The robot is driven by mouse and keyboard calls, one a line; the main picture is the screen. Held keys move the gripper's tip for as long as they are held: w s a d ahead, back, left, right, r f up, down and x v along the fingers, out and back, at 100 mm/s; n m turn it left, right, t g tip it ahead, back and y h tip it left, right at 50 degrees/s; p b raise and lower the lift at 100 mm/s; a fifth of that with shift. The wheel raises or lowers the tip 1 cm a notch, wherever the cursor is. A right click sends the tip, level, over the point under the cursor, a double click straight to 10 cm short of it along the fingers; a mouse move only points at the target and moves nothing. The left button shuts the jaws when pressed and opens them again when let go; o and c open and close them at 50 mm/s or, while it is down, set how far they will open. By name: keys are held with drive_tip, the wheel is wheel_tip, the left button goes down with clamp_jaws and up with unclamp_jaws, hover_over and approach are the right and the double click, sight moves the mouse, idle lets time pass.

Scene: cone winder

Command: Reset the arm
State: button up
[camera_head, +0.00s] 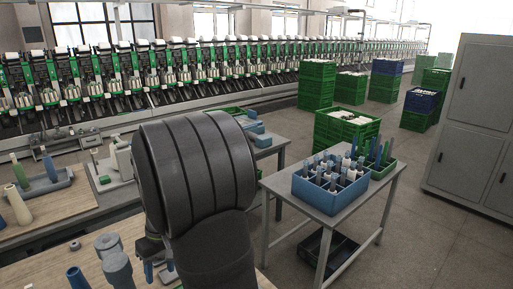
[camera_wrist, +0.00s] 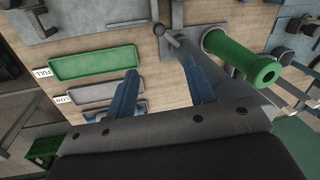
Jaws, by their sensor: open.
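My gripper (camera_wrist: 162,64) is open, with its two blue fingers spread apart above a wooden bench. Nothing shows between the fingers. In the head view, my gripper (camera_head: 158,271) is low in the picture, partly hidden behind my dark arm. In the wrist view, a green bobbin tube (camera_wrist: 240,55) is to the right of the fingers, apart from them. A flat green tray (camera_wrist: 92,63) and a smaller grey tray (camera_wrist: 100,94), each with a small white label beside it, are at the left.
A grey table (camera_head: 345,216) at the right carries a blue divided crate (camera_head: 325,203) of bobbins. Green crates (camera_head: 316,84) stand on the floor behind it. Bobbins stand in a tray (camera_head: 45,187) on the left bench. A long winding machine (camera_head: 215,70) runs along the back.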

drive_tip(key=s+f, duration=0.1)
drive_tip(key=f, duration=0.4)
drive_tip(key=a+f, duration=0.1)
drive_tip(key=f, duration=0.5)
drive_tip(key=s+f, duration=0.1)
drive_tip(key=f, duration=0.4)
drive_tip(key=shift+s+a+f, duration=0.2)
drive_tip(key=shift+s+a, duration=0.15)
drive_tip(key=shift+a, duration=0.05)
drive_tip(key=shift+r, duration=0.15)
wheel_tip(320, 180, up, 17)
drive_tip(key=w+d, duration=0.2)
drive_tip(key=w, duration=0.1)
drive_tip(key=s+f, duration=0.1)
drive_tip(key=f, duration=0.4)
drive_tip(key=s+a+f, duration=0.1)
drive_tip(key=f, duration=0.5)
drive_tip(key=s+a+f, duration=0.1)
drive_tip(key=f, duration=0.5)
drive_tip(key=shift+f, duration=0.2)
drive_tip(key=shift+w+r+n, duration=0.1)
drive_tip(key=shift+w+n, duration=0.75)
drive_tip(key=shift+n, duration=0.25)
drive_tip(key=shift+s, duration=0.15)
